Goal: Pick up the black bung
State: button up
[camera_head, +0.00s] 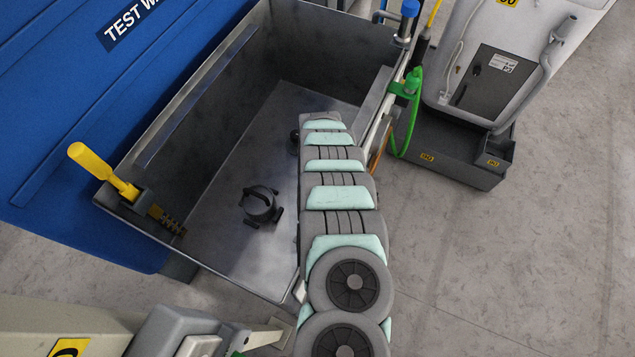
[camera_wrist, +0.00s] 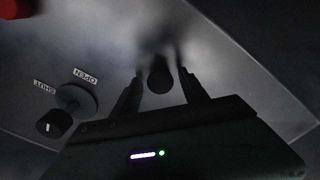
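In the wrist view my gripper (camera_wrist: 163,83) shows two dark fingers spread apart. A dark, round-ended black piece, which looks like the black bung (camera_wrist: 160,76), is between the fingertips, with a gap visible on each side. Whether it touches either finger is hard to tell in the dim light. In the head view my arm hides my gripper. A small black part (camera_head: 295,135) shows at the left of the arm's far end; I cannot tell what it is. A black ring-shaped fitting (camera_head: 262,205) is on the floor of the metal tank.
The grey metal tank (camera_head: 160,120) has high walls around my arm's end. A yellow-handled lever (camera_head: 105,172) is on its left rim. A green hose (camera_head: 409,125) hangs at the right. The wrist view shows a dark knob (camera_wrist: 76,98) by OPEN and SHUT labels, and a red part (camera_wrist: 14,8).

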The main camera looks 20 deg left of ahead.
grip_shut()
dwell(0.3)
